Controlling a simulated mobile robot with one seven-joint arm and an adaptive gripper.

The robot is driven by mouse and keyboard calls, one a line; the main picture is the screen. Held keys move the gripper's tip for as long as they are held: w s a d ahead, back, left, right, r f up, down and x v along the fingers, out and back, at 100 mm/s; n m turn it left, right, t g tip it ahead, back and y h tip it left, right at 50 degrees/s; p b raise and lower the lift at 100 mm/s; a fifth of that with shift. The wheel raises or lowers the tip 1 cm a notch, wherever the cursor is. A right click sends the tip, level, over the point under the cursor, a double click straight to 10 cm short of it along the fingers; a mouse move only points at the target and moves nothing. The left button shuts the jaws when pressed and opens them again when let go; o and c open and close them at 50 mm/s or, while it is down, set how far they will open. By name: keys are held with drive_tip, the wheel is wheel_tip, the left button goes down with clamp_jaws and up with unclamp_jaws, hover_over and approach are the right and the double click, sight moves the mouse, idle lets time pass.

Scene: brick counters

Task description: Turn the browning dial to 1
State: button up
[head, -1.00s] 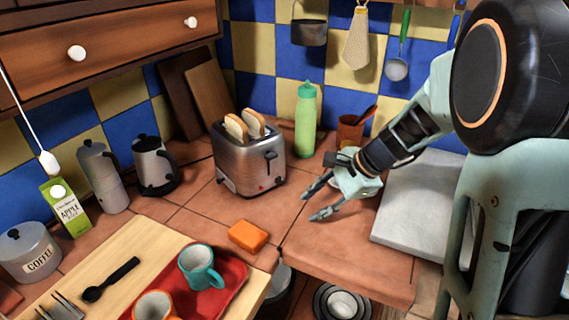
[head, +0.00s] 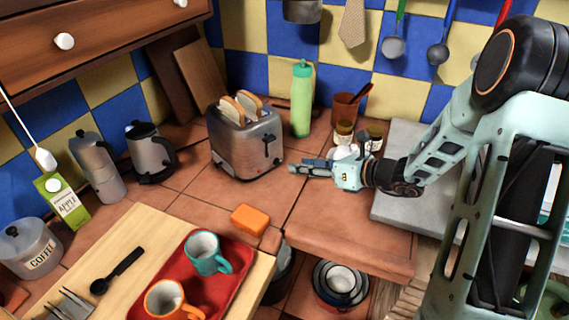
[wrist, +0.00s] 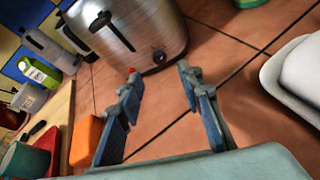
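The silver toaster (head: 246,145) stands on the tiled counter with two bread slices (head: 241,106) in its slots. Its front face, with a dark lever (head: 268,140), faces my gripper. In the wrist view the toaster (wrist: 135,30) is at the top, with a small dark round dial (wrist: 159,57) low on its face and a red button (wrist: 131,70) beside it. The dial's marks are too small to read. My gripper (head: 293,167) is just right of the toaster, roughly level. In the wrist view its fingers (wrist: 158,82) are apart and empty, short of the dial.
A green bottle (head: 302,100) stands behind the toaster, and small jars (head: 345,132) stand behind my gripper. An orange sponge (head: 250,219) lies in front. A red tray (head: 232,292) with mugs is nearer. Counter between toaster and sponge is clear.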

sight(278, 163)
drive_tip(key=x, duration=0.7)
drive_tip(key=shift+s, duration=0.1)
clamp_jaws()
